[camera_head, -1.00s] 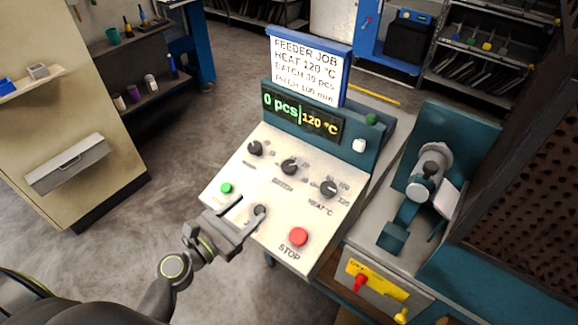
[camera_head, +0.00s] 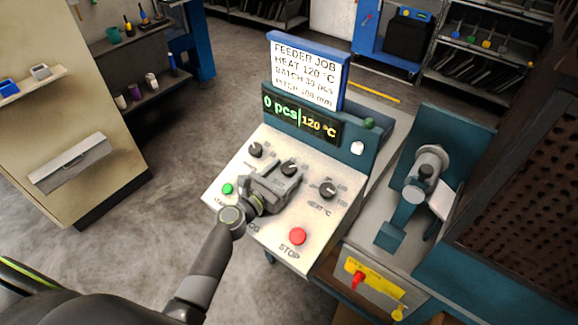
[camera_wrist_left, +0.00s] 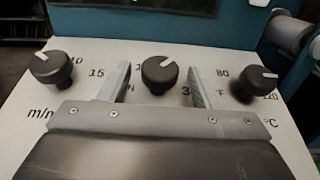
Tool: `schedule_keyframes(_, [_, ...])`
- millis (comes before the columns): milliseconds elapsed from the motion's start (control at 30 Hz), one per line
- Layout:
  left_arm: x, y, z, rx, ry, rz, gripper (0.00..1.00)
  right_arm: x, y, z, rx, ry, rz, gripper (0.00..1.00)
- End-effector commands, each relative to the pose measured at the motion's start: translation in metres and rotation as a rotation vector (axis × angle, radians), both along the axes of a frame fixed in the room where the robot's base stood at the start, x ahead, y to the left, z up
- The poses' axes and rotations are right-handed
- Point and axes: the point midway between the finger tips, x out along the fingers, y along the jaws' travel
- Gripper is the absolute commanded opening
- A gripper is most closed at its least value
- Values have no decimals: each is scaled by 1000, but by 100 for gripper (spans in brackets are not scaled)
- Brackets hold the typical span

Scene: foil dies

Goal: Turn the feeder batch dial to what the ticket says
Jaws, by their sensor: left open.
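The feeder panel (camera_head: 245,223) is a white sloped face with three black dials. The batch dial (camera_head: 289,169) is the middle one. In the left wrist view the batch dial (camera_wrist_left: 159,74) sits between my open fingers, apart from both, its white mark pointing up and right. My left gripper (camera_head: 283,176) is open over the panel, and in the left wrist view its fingertips (camera_wrist_left: 160,80) flank the dial. The ticket (camera_head: 304,74) reads feeder job, heat 120 °C, batch 30 pcs, pitch 100 mm. The display (camera_head: 299,115) reads 0 pcs and 120 °C. My right gripper is not in view.
The left dial (camera_head: 255,150) and heat dial (camera_head: 328,190) flank the batch dial. A green button (camera_head: 227,189) and red stop button (camera_head: 298,236) lie nearer the front edge. A teal machine (camera_head: 425,185) stands to the right.

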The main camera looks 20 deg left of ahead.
Motion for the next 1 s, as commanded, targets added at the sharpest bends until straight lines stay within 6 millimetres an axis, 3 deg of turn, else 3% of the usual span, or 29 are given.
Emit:
schedule_keyframes(200, [20, -8, 0, 1, 0, -1, 57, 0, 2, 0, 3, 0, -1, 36])
schedule_keyframes(567, [23, -9, -1, 1, 1, 0, 56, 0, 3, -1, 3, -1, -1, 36])
schedule_keyframes(867, [23, -9, 0, 1, 0, 0, 16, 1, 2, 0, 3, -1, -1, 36])
schedule_keyframes(1000, [23, -9, -1, 2, -1, -4, 15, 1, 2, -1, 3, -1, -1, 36])
